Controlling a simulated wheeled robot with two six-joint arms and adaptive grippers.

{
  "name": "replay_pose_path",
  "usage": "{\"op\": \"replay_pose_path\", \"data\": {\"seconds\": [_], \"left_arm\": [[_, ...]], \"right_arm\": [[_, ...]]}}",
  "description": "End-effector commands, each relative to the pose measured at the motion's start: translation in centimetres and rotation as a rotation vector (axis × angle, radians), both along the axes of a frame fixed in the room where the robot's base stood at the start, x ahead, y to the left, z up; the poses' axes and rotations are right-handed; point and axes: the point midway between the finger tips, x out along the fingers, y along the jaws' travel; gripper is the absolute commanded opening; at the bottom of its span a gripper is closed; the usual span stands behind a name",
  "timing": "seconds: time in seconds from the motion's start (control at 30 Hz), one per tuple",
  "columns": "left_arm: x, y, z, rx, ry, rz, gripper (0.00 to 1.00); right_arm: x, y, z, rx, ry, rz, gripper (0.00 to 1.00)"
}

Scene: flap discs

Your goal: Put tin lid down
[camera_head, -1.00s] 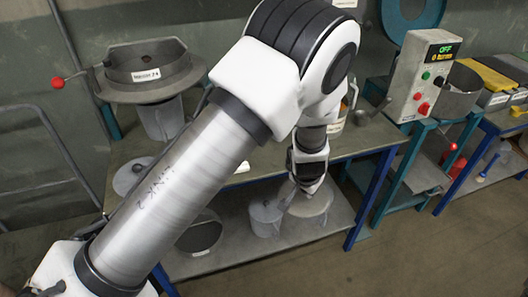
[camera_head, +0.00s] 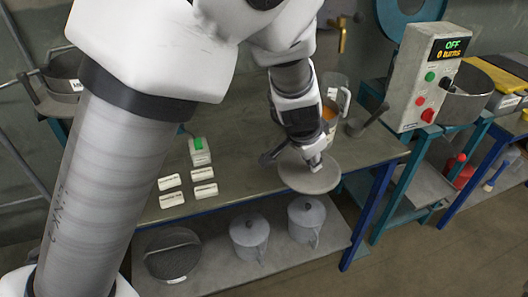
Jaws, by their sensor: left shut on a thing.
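My left gripper (camera_head: 315,162) is shut on the tin lid (camera_head: 303,180), a flat, round grey disc. The lid is at the right part of the workbench top (camera_head: 240,184), near its front edge. It looks nearly level. I cannot tell whether it touches the bench or is held just above it. The fingertips partly hide the lid's upper side. My right gripper is not in view.
Two grey tins (camera_head: 249,231) (camera_head: 307,213) and a dark round sieve (camera_head: 172,256) stand on the lower shelf. Several white labels (camera_head: 171,200) and a green-buttoned device (camera_head: 200,151) lie on the bench. A jug (camera_head: 334,108) stands behind the gripper. A control box (camera_head: 423,78) is at right.

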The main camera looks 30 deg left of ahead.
Motion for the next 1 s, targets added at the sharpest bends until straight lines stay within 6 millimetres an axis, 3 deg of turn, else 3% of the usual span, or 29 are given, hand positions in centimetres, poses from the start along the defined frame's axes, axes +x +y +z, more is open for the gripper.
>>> {"op": "replay_pose_path", "data": {"seconds": [0.17,0.33,0.53,0.73,0.87,1.0], "left_arm": [[-0.4,2.6,0.7,-0.008,0.004,-0.003,0.00],[-0.9,7.9,1.0,-0.011,0.005,0.003,0.00],[-1.4,13.5,-0.2,-0.007,0.002,0.002,0.00],[-1.6,16.0,-0.9,-0.002,0.000,-0.002,0.00],[-1.6,15.9,-4.6,0.001,-0.001,-0.006,0.00],[-1.5,15.9,-5.0,0.001,-0.003,-0.006,0.00]], "right_arm": [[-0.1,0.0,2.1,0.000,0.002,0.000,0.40],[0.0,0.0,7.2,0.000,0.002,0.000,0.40],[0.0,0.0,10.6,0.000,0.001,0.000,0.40],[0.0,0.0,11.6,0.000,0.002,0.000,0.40],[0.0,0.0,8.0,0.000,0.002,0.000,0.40],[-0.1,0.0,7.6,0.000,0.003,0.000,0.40]]}}
